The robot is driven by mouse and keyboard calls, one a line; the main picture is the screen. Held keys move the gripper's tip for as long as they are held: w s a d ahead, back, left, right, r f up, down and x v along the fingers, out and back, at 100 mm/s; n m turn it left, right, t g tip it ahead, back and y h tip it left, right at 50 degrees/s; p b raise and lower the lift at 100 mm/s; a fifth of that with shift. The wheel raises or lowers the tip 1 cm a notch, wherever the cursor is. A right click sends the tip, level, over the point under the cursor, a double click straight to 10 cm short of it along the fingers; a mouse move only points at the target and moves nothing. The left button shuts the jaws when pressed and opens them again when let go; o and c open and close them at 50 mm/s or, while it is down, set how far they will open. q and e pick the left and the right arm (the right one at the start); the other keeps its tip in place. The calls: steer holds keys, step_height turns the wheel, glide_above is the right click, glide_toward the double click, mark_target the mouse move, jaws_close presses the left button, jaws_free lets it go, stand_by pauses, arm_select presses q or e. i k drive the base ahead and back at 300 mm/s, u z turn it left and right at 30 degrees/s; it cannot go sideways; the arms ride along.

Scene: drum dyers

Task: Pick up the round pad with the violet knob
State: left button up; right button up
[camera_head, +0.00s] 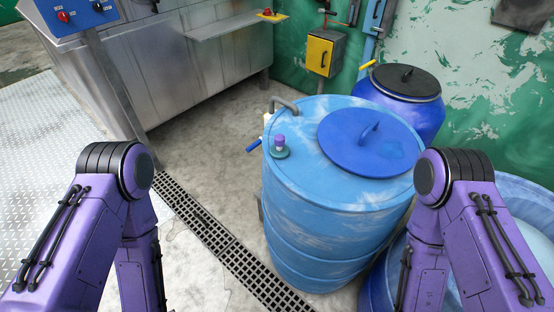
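The round pad (281,153) is a small dark green disc with an upright violet knob (280,140) on it. It sits on the left part of the light blue drum's top (306,169), beside the drum's round blue lid (347,155). My two purple arms come in from the lower left and lower right and bend downward. Both grippers are out of the frame, so their state and what they hold are hidden.
A dark blue barrel (428,117) with a black lid stands behind the drum. A blue tub (523,189) is at the right. A steel machine (158,75) and a control box (79,11) are at the left. A floor grate (213,236) runs left of the drum.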

mark_target(278, 151)
steer(key=u, duration=0.05)
steer(key=k, duration=0.25)
steer(key=u, duration=1.6)
steer(key=i, duration=1.5)
steer(key=z, duration=2.4)
